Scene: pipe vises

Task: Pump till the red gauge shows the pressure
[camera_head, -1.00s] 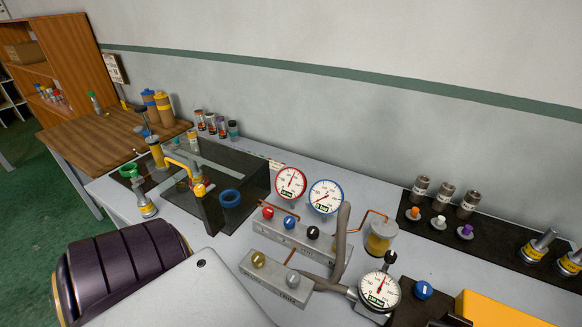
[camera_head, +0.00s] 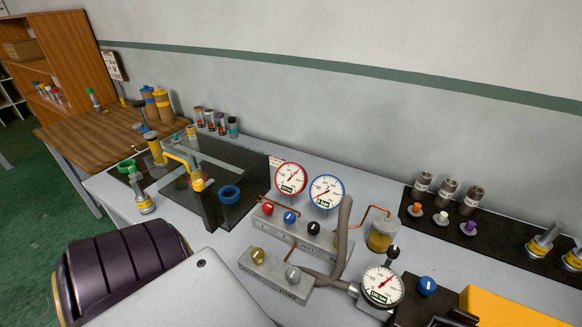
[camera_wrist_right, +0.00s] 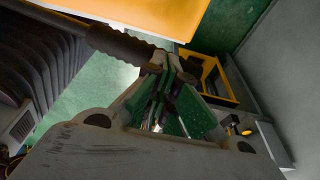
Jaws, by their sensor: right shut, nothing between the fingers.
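The red-rimmed gauge (camera_head: 290,178) stands upright behind the valve block on the bench, left of a blue-rimmed gauge (camera_head: 326,191). Its needle points up and to the right; its numbers are too small to read. A third, black-rimmed gauge (camera_head: 383,286) sits nearer, at the end of a grey hose. In the right wrist view, a dark bar with a ribbed grip (camera_wrist_right: 122,43), perhaps the pump handle, reaches toward the fingertips. My right gripper (camera_wrist_right: 168,72) is shut and empty close to the bar's end; contact is unclear. My left gripper is out of view.
The valve block (camera_head: 300,232) carries red, blue and black knobs; a nearer block (camera_head: 275,277) has brass and grey knobs. A yellow box (camera_head: 510,308) fills the lower right corner. A dark mat (camera_head: 505,237) holds several fittings. A yellow frame (camera_wrist_right: 215,78) shows beside my right gripper.

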